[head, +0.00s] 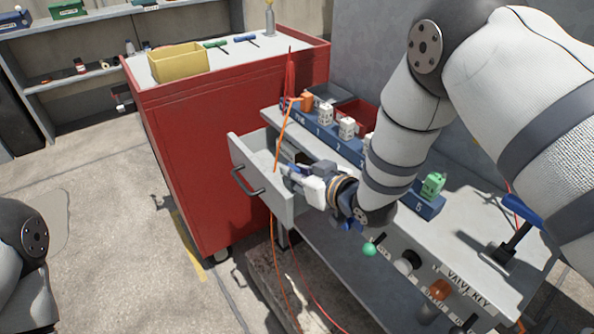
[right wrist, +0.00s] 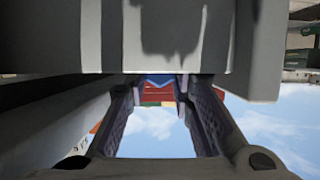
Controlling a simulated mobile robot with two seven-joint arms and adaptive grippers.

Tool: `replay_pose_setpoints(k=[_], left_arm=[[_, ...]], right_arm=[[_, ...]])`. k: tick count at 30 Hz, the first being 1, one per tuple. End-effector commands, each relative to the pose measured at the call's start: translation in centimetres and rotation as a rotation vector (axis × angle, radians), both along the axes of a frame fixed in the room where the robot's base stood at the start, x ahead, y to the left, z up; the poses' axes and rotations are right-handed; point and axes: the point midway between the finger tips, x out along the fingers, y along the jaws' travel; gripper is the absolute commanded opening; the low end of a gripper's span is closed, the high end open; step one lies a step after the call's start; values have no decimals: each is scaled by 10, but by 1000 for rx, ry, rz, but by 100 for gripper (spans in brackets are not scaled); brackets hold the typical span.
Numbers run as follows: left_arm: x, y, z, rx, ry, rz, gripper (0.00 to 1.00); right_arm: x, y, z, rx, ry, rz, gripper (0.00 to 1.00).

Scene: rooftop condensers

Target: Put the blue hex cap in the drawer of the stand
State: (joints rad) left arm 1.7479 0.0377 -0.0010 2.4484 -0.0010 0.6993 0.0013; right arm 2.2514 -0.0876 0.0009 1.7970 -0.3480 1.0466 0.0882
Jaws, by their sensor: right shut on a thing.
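The stand (head: 468,237) is grey, and its pale drawer (head: 277,206) is pulled out at the left end, with a dark handle on its front. My right gripper (head: 287,173) is at the open drawer, low over or inside it; I cannot tell which. In the right wrist view, the gripper's two fingers (right wrist: 160,88) are closed on the blue hex cap (right wrist: 158,79), of which only a small blue part shows. The cap is hard to make out in the head view. My left gripper is out of view.
A blue numbered rack with white, orange and green blocks (head: 433,186) runs along the stand's top. A red cart (head: 195,140) with a yellow bin (head: 178,62) stands behind the drawer. An orange cable hangs by the drawer.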

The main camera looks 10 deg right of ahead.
Motion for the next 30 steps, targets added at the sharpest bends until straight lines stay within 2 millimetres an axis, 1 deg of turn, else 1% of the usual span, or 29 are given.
replay_pose_setpoints(k=[7, 8, 9, 18, 20, 22, 26, 30], left_arm=[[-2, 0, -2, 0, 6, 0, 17], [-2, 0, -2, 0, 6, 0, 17], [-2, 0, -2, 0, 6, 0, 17], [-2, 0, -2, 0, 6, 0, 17], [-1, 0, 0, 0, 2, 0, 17], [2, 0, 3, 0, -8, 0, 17], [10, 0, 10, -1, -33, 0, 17], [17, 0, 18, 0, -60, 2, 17]], right_arm=[[0, 0, -7, 0, 2, 0, 0], [0, 0, -7, 0, 2, 0, 24], [-1, 0, -7, 0, 3, 0, 30], [-1, 0, -7, -1, 6, 0, 30], [-1, 0, -3, -2, 5, 0, 30], [-1, 0, 7, -2, 1, 0, 30], [-22, -10, 20, -1, 0, -3, 30], [-48, -21, 33, -1, -3, -2, 30]])
